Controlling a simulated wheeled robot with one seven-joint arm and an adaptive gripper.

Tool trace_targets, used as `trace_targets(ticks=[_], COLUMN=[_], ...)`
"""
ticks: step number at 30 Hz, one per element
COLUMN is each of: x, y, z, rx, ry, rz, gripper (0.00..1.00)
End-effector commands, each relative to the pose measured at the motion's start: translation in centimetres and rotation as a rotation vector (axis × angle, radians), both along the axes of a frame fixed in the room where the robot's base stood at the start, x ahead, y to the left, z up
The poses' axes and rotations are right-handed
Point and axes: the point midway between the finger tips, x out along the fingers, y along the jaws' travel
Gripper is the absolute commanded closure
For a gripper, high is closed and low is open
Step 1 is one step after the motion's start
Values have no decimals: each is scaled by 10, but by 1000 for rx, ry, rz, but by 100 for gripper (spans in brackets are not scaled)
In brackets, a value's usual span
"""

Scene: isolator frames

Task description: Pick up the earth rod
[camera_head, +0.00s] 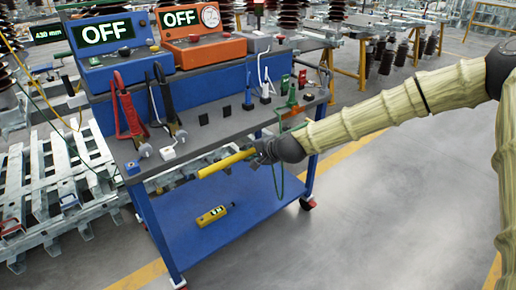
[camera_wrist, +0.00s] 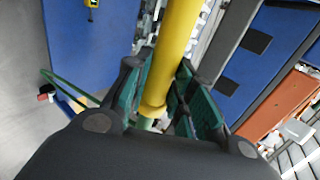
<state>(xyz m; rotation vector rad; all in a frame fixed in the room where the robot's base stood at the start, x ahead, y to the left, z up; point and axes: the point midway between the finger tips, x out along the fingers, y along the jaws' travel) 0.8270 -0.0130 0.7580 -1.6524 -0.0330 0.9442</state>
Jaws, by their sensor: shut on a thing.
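The earth rod is a yellow rod (camera_head: 227,163) with a green cable. My gripper (camera_head: 268,152) is shut on it near its right end, in front of the edge of the blue cart. The rod points left and slightly down, clear of the cart's shelf. In the wrist view the yellow rod (camera_wrist: 176,50) runs up between the green-padded fingers of my gripper (camera_wrist: 165,100). A green cable hangs down on the right side of the cart.
The blue cart (camera_head: 225,222) has a grey top with red and black clamps (camera_head: 130,118) and two boxes reading OFF (camera_head: 108,35). A yellow device (camera_head: 211,216) lies on its lower shelf. Bare grey floor (camera_head: 390,220) is to the right.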

Motion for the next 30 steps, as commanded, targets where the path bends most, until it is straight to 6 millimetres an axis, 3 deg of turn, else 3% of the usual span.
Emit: trace_targets(ticks=[10, 20, 30], x=[0, 0, -63], y=[0, 0, -30], z=[5, 40, 43], rx=[0, 0, 2], ry=[0, -3, 0], rz=[0, 1, 0], gripper=[100, 100, 100])
